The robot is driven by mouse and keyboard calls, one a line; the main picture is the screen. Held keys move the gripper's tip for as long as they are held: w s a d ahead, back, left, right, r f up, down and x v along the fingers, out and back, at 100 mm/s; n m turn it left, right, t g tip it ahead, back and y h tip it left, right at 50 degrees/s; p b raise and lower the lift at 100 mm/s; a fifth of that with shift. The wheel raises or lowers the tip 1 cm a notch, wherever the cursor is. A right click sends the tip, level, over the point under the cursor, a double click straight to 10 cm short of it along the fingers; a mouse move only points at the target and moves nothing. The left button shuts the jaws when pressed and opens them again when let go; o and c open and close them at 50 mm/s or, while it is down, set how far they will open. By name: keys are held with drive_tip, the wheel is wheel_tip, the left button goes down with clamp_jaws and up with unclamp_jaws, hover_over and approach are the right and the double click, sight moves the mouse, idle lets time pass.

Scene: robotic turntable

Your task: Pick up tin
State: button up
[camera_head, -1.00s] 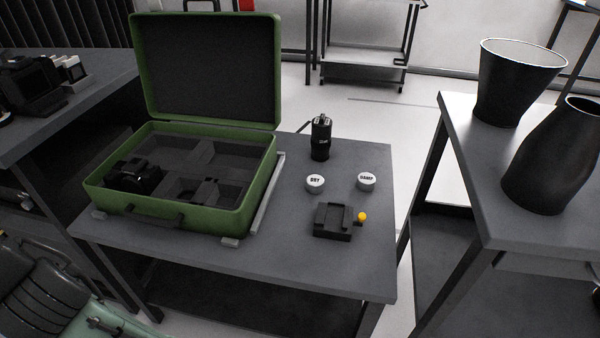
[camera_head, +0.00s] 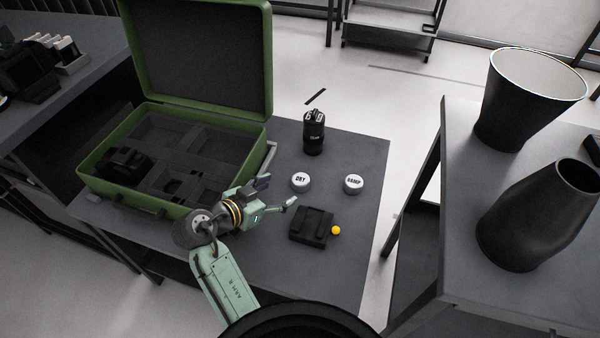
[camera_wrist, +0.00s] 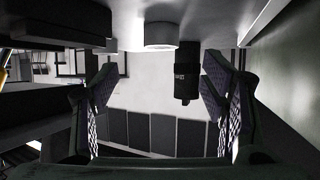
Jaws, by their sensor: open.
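Two small round white tins stand on the grey table, one lettered DRY (camera_head: 300,182) and one that seems to read DAMP (camera_head: 354,185). My gripper (camera_head: 277,193) is open and empty, just left of the DRY tin and pointing toward it. In the wrist view, which looks upside down, a white tin (camera_wrist: 160,36) shows at the top, between and beyond the two spread fingers (camera_wrist: 160,98). It appears to be the DRY tin; its label is hidden there. No finger visibly touches it.
A black canister (camera_head: 314,133) stands behind the DRY tin. A black block (camera_head: 311,226) with a yellow ball (camera_head: 336,230) lies in front. The open green case (camera_head: 180,205) fills the table's left. Black vases (camera_head: 545,205) stand on the right table.

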sight(299, 181)
drive_tip(key=x, duration=0.4)
drive_tip(key=shift+d+p, duration=0.1)
drive_tip(key=shift+p, duration=0.25)
drive_tip(key=p+x, duration=0.2)
drive_tip(key=x, duration=0.2)
drive_tip(key=shift+w, duration=0.3)
drive_tip(key=shift+w+d+f, duration=0.25)
drive_tip(key=shift+w, duration=0.05)
drive_tip(key=c, duration=1.2)
